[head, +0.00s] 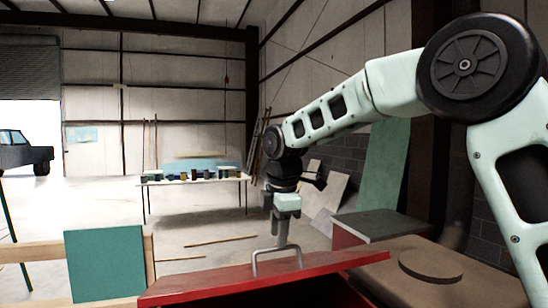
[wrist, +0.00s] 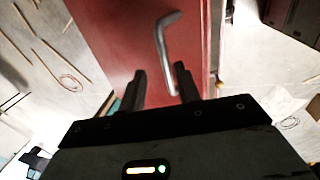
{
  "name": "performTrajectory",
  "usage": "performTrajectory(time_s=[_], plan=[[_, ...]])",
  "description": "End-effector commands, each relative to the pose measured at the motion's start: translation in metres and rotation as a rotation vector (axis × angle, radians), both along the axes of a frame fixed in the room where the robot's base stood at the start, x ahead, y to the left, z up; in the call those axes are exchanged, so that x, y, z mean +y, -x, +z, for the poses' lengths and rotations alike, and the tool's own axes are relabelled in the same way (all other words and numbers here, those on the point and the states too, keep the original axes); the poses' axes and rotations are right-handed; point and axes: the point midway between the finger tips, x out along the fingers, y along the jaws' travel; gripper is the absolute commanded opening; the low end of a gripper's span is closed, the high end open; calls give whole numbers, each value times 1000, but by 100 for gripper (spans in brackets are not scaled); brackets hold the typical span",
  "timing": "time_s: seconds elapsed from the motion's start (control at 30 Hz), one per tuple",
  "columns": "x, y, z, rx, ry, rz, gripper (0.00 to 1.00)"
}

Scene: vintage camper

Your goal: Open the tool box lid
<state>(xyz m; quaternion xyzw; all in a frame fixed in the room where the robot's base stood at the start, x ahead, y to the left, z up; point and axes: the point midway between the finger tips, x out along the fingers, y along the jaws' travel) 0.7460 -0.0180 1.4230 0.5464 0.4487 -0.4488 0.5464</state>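The red tool box lid (head: 215,284) spans the lower middle of the head view, its surface slanting, with a darker red area below its edge. Whether the lid is raised from the box is hard to tell. A grey metal handle (head: 277,252) stands up from the lid. My gripper (head: 282,242) points down at the handle. In the wrist view, my gripper (wrist: 161,74) has its two dark fingers apart over the red lid (wrist: 112,35). The bent handle (wrist: 162,42) reaches down to between the fingertips, close to the right one. Contact is not clear.
A brown surface with a round disc (head: 431,265) lies to the right of the lid. A dark-topped red cabinet (head: 368,225) stands behind it. A teal panel (head: 105,264) stands at the left. A table with small items (head: 194,180) is far back, across open floor.

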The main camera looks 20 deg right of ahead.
Motion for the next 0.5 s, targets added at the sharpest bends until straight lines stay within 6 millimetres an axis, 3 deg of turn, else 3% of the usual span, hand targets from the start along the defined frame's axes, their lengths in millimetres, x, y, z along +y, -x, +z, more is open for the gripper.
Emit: performTrajectory(time_s=[0.5], plan=[[0,-8,37,0,0,0,33]])
